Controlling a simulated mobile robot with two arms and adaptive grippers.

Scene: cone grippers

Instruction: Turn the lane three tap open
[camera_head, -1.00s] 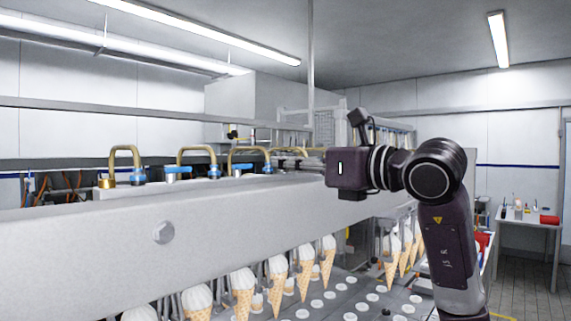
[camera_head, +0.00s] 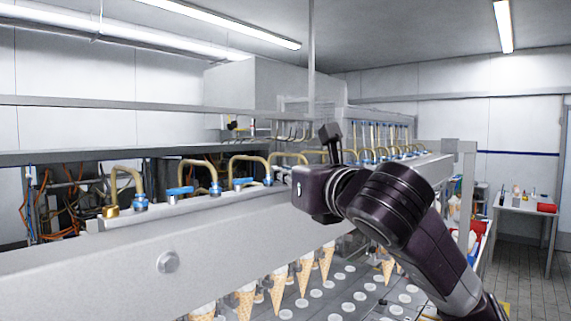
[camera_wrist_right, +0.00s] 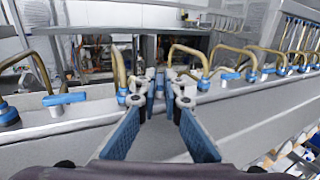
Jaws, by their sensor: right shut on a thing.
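A row of brass taps with blue valves and blue lever handles runs along the top of the pale metal beam (camera_head: 110,245). The third tap from the left (camera_head: 268,181) has its handle end hidden by my right gripper in the head view. My right gripper (camera_wrist_right: 160,88) reaches in from the right over the beam. Its blue-padded fingers converge beside this tap's brass pipe (camera_wrist_right: 118,68) in the right wrist view and are shut on the tap's handle. The handle is mostly covered by the fingertips, so its angle cannot be told. My left gripper is out of view.
Neighbouring blue handles stand close on either side, one at the left (camera_wrist_right: 63,98) and one at the right (camera_wrist_right: 230,76). Ice cream cones (camera_head: 305,275) hang in a row below the beam. Open wiring (camera_head: 65,195) lies behind at left.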

